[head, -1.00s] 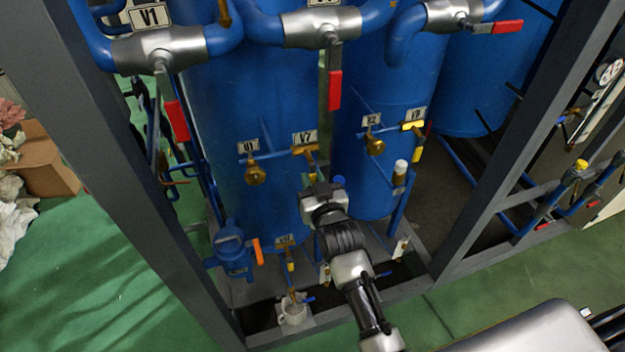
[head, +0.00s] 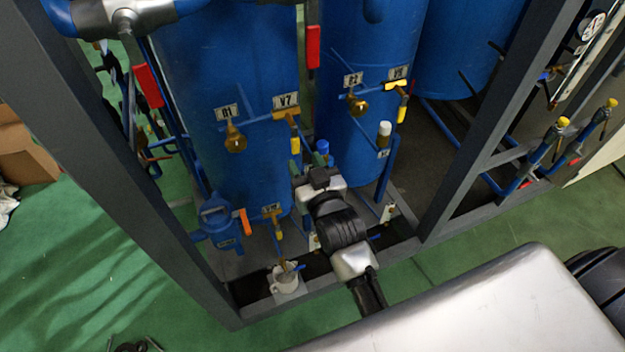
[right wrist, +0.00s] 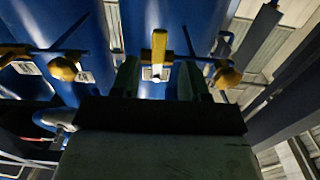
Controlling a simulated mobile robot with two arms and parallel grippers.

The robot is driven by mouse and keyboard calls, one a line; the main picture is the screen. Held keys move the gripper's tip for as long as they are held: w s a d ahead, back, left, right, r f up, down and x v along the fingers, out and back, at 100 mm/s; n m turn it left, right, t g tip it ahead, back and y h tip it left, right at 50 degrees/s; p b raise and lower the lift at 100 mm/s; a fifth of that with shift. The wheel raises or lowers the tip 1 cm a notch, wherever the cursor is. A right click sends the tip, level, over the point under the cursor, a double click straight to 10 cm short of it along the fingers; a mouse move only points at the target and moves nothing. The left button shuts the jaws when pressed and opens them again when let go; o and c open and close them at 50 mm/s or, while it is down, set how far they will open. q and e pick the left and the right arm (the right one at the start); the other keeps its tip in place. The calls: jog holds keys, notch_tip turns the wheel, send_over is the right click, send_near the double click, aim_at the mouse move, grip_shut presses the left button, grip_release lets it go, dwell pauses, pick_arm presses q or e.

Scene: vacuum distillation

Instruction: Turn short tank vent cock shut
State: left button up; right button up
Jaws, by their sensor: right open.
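A cock with a yellow handle (head: 295,145) hangs below the V7 tag (head: 287,102), on the right side of the left blue tank (head: 225,70). Its handle points down. A similar yellow-handled cock (head: 401,112) is on the right blue tank (head: 355,75). I cannot tell from the tags which tank is the short one. My right gripper (head: 318,163) is open, just below and right of the V7 handle. In the right wrist view, which looks upside down, a yellow handle (right wrist: 158,48) stands between the open fingers (right wrist: 158,78), beyond their tips. No contact shows.
Brass fittings (head: 235,140) and (head: 357,103) sit beside the cocks. A blue-capped part is just behind my gripper, and a white-capped pipe (head: 384,134) is to its right. Grey frame posts (head: 110,180) flank the tanks. A white cup (head: 285,279) stands low in front.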

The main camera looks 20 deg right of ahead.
jog(key=shift+s+b, duration=0.35)
jog(key=shift+s, duration=1.9)
jog(key=s+a+f+n+g, duration=0.1)
jog(key=s+f+g, duration=0.2)
jog(key=f, duration=0.8)
jog(key=s+f+g+y, duration=0.1)
jog(key=s+f+g, duration=0.2)
jog(key=f, duration=0.9)
jog(key=s+a+f+n+g, duration=0.1)
jog(key=s+f+g, duration=0.2)
jog(key=f, duration=0.8)
jog(key=s+d+f+g, duration=0.2)
jog(key=s+f, duration=0.4)
jog(key=s, duration=0.3)
jog(key=s+d+f+g+h+b, duration=0.1)
jog(key=s+d+f+g, duration=0.2)
jog(key=s+f, duration=0.3)
jog(key=s+d+f+g, duration=0.3)
jog(key=s+f, duration=0.4)
jog(key=s, duration=0.6)
jog(key=shift+s+d+h, duration=0.3)
jog(key=shift+s+d, duration=0.05)
jog(key=shift+d, duration=0.5)
